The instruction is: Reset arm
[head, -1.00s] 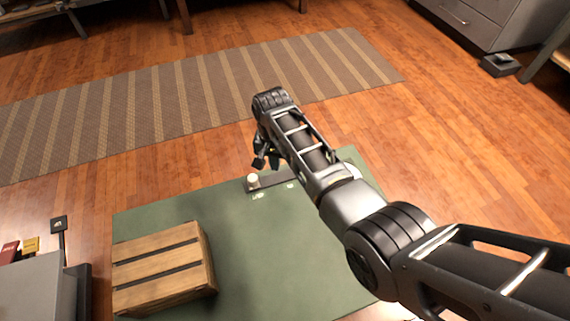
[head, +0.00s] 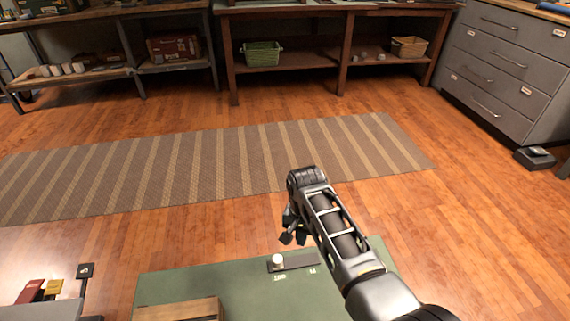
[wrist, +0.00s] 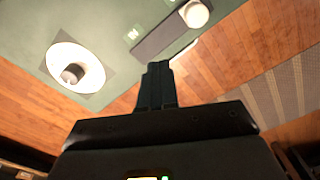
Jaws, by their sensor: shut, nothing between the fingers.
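My arm reaches forward from the lower right in the head view. My gripper (head: 293,237) hangs at its far end, over the back edge of the green-topped surface (head: 230,282). In the wrist view my gripper (wrist: 157,80) shows with its dark fingers together and nothing between them.
A wooden crate (head: 178,310) stands on the green top at left. A white round dish (wrist: 92,72) with a dark centre shows in the wrist view. Beyond are a striped rug (head: 220,170), shelves, and a grey drawer cabinet (head: 510,65) at right. The floor between is clear.

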